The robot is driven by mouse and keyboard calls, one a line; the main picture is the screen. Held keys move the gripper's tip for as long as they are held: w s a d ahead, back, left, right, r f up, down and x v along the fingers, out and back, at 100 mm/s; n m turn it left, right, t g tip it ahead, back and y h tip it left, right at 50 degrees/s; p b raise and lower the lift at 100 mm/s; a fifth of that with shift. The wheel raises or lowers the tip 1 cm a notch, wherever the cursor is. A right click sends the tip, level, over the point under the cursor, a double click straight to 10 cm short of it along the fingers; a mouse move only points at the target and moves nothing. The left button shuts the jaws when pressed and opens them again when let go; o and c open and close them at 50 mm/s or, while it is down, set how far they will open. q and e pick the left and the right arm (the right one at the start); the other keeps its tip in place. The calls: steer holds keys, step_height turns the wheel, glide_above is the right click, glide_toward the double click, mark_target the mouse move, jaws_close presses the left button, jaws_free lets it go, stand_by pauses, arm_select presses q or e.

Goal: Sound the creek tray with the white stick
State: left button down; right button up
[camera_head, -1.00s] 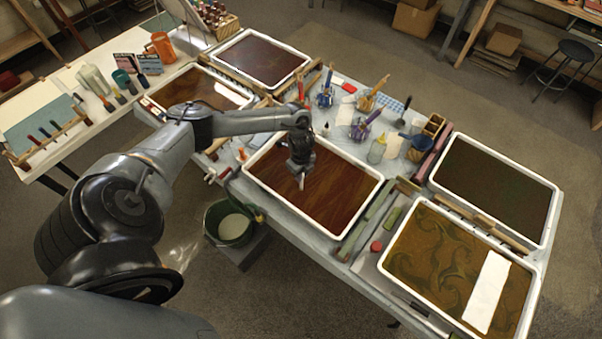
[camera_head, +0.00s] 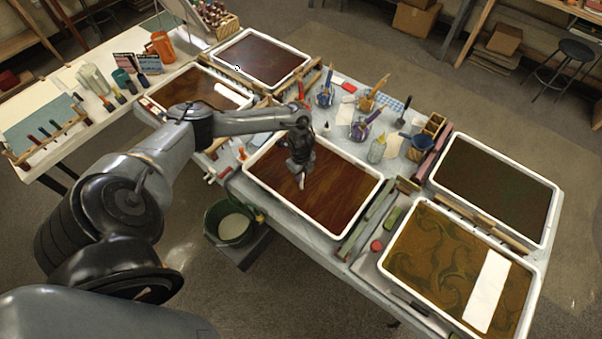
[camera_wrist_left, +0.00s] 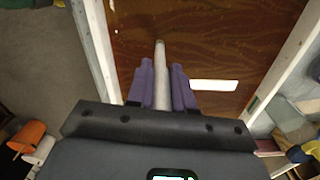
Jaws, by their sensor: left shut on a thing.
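My left gripper (camera_head: 301,176) is over the front middle tray (camera_head: 340,229), which has a white rim and reddish-brown marbled liquid. In the left wrist view the gripper's purple fingers (camera_wrist_left: 163,82) are shut on the white stick (camera_wrist_left: 161,62), a slim pale rod that points away over the brown liquid. Only a small pale piece of the stick shows in the head view. I cannot tell whether its tip touches the liquid. No label shows which tray is the creek tray. My right gripper is not in view.
Left of the middle tray, a green bucket (camera_head: 217,212) stands low beside the table. Right of it are a green-brown swirled tray (camera_head: 398,289) with a white strip (camera_head: 487,291) and a dark tray (camera_head: 432,183). Brush jars (camera_head: 325,97) stand behind. A bright patch (camera_wrist_left: 214,85) shows over the liquid.

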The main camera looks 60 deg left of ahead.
arm_select(q)
steer(key=shift+r, duration=0.1)
step_height(320, 180, up, 4)
steer(key=p, duration=0.3)
steer(key=shift+f+p, duration=0.25)
steer(key=shift+p, duration=0.1)
step_height(320, 180, up, 9)
steer(key=p, duration=0.9)
steer(key=shift+r, duration=0.2)
